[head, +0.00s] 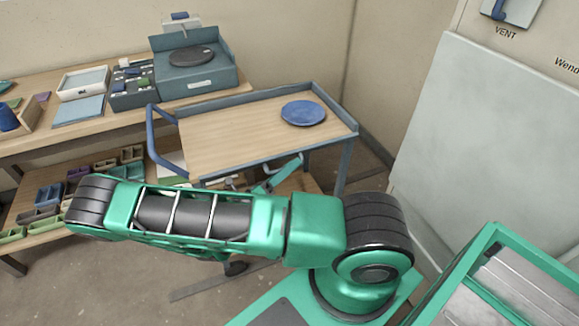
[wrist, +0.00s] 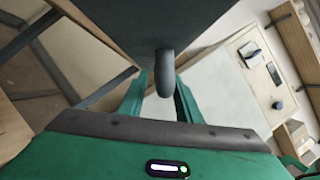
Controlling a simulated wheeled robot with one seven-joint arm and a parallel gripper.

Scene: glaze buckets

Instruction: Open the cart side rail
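The cart (head: 225,135) has a wooden top and blue-grey rails along its edges. My gripper (head: 283,172) is at this near side, just below the rail, partly hidden by my arm. In the wrist view my gripper (wrist: 160,98) has its two green fingers apart. A dark rounded handle (wrist: 165,75) hangs down between them from a large dark panel (wrist: 155,25). I cannot tell whether the fingers touch it.
A blue disc (head: 303,113) lies on the cart top. A blue push handle (head: 150,135) sticks out at the cart's left end. A workbench (head: 40,145) with trays stands behind left. A pale cabinet panel (head: 450,130) stands to the right.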

